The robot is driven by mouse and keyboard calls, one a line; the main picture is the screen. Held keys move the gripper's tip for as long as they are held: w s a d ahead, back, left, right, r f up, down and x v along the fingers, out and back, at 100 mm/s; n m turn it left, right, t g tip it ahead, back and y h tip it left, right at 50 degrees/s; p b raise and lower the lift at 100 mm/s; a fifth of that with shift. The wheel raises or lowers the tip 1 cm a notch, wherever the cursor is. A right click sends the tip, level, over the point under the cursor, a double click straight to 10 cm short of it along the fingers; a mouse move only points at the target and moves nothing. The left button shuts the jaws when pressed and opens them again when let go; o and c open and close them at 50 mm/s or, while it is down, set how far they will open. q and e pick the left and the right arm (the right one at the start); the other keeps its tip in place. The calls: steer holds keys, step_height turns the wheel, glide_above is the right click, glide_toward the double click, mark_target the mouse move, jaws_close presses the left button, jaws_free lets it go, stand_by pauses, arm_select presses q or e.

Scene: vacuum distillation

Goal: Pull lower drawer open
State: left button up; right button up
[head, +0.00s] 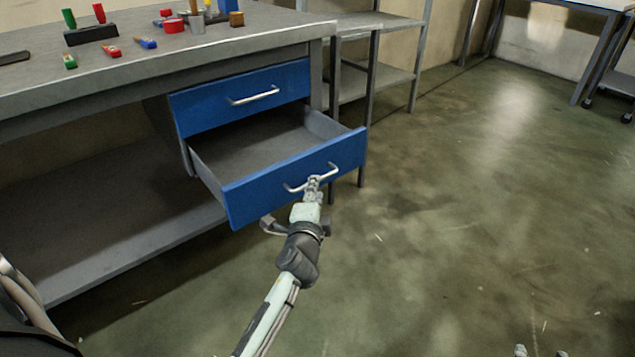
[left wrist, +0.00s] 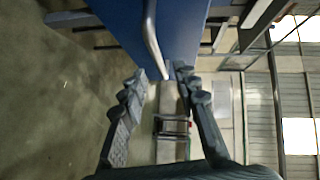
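The lower drawer (head: 290,178) is blue and stands pulled well out of the bench, its grey inside empty. Its silver bar handle (head: 330,168) is on the front face. My left gripper (head: 313,183) is at this handle. In the left wrist view the handle (left wrist: 151,38) reaches down between the tips of my left gripper (left wrist: 158,76); the fingers are apart, with a gap beside the bar. Contact cannot be told. Only the tips of my right gripper (head: 540,352) show at the bottom right of the head view, spread apart and away from the drawer.
The upper blue drawer (head: 240,97) is shut. The grey bench top (head: 230,40) holds small red, green and blue items. A low shelf (head: 130,230) runs under the bench. A metal rack (head: 375,25) stands behind. The floor (head: 470,200) at right is clear.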

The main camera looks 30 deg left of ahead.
arm_select(q)
steer(key=v, duration=0.6)
steer(key=shift+s, duration=0.25)
steer(key=shift+d, duration=0.1)
steer(key=s+f+n+g+h+p, duration=0.2)
steer(key=s+f+n+g, duration=0.3)
steer(key=s, duration=0.6)
steer(key=s+d+f+n+g+h+p, duration=0.1)
steer(key=s+f+n+g+p, duration=0.4)
steer(key=s+f, duration=0.5)
steer(key=shift+s+d+g+h, duration=0.25)
steer(key=shift+s+g+h, duration=0.7)
steer(key=shift+g, duration=0.15)
arm_select(e)
steer(key=s+d+f+g+h, duration=0.1)
steer(key=s+d+f+g, duration=0.3)
steer(key=f, duration=0.4)
steer(key=s+d+f+m+g+h, duration=0.1)
steer(key=s+d+f+g, duration=0.3)
steer(key=f, duration=0.4)
steer(key=shift+s+d+f+h, duration=0.2)
steer(key=shift+s+d+h, duration=0.3)
steer(key=shift+s+d, duration=0.35)
steer(key=shift+w, duration=0.15)
steer(key=shift+c, duration=0.7)
